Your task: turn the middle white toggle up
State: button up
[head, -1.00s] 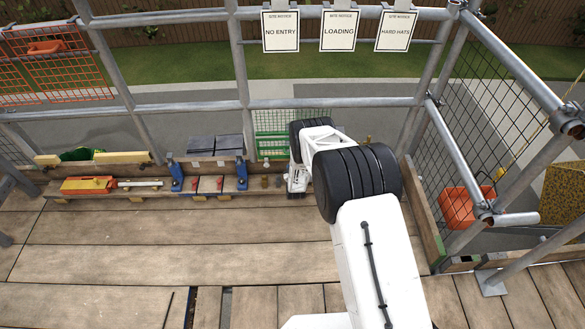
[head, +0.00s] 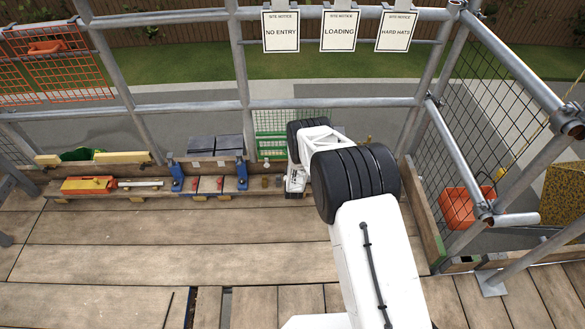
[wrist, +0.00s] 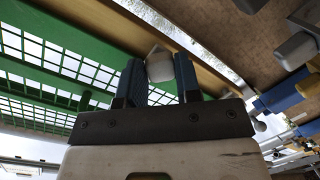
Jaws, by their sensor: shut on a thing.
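My gripper (wrist: 160,78) is shut on a small white block-like piece, which I take to be a white toggle (wrist: 160,66). The piece sits between the two blue fingers in the wrist view, its top pointing away from the palm. I cannot tell from its shape which way it is turned, nor whether it is the middle one. In the head view my gripper (head: 295,188) is low at the right part of the plank ledge, partly covered by my own arm. The toggle between the fingers is hidden there.
A green mesh panel (wrist: 70,68) is close on the left in the wrist view. Blue clamp-like stands (head: 177,178), an orange-yellow case (head: 87,185) and dark slates (head: 215,145) stand along the ledge to the left. The planks (head: 170,263) in front are mostly clear.

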jog(key=o, duration=0.9)
jog(key=shift+s, duration=0.2)
jog(key=s+r, duration=0.1)
jog(key=s, duration=0.6)
jog(key=shift+s, duration=0.2)
jog(key=shift+r, duration=0.15)
